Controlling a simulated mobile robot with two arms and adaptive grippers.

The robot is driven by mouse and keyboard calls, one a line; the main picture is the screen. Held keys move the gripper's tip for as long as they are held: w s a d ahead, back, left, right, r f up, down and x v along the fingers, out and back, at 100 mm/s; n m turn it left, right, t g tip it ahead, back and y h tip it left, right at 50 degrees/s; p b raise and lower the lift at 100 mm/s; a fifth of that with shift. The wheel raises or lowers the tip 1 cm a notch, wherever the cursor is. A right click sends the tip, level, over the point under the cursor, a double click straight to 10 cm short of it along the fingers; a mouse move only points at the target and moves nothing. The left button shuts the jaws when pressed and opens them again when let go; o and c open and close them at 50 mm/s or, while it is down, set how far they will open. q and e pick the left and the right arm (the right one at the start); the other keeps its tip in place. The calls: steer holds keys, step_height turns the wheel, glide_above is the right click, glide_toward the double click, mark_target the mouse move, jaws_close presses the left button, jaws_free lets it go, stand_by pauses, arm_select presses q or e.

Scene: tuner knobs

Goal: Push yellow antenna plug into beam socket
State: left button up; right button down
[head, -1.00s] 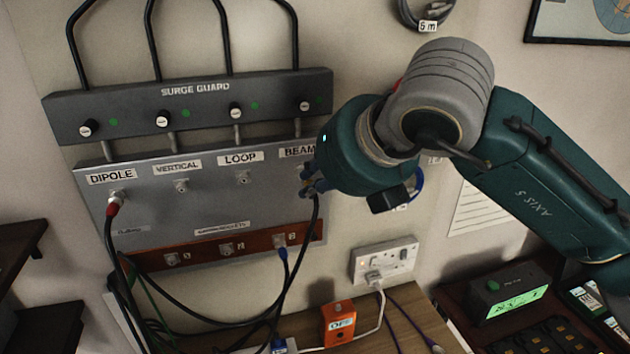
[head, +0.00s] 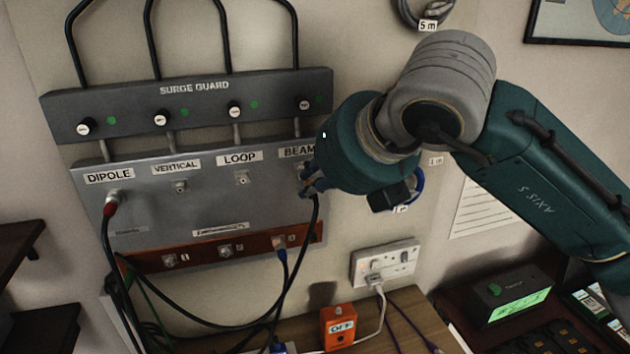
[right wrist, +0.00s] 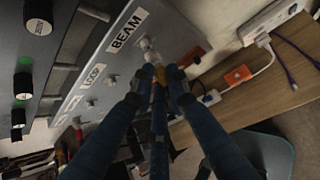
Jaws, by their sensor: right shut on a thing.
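My right gripper (head: 313,180) is at the right end of the grey socket panel, just below the BEAM label (head: 297,152). It is shut on the yellow plug (right wrist: 159,73), whose yellow part shows between the fingertips in the right wrist view. The beam socket (right wrist: 149,50) is a silvery fitting right in front of the plug. Plug and socket are in line and look touching or nearly so; I cannot tell how deep the plug sits. A black cable (head: 313,225) hangs down from the gripped plug. In the head view the fingers and wrist hide the socket. My left gripper is not in view.
A red-collared plug sits in the DIPOLE socket (head: 114,197). The VERTICAL (head: 180,186) and LOOP (head: 242,177) sockets are empty. The surge guard (head: 190,105) runs above. Below are a brown strip (head: 205,252), hanging cables and an orange OFF box (head: 340,327).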

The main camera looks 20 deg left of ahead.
steer(key=shift+b, duration=0.4)
steer(key=shift+w+a, duration=0.5)
steer(key=shift+w, duration=0.2)
stand_by(0.3)
steer(key=c, duration=1.6)
jaws_free()
steer(key=v, duration=1.2)
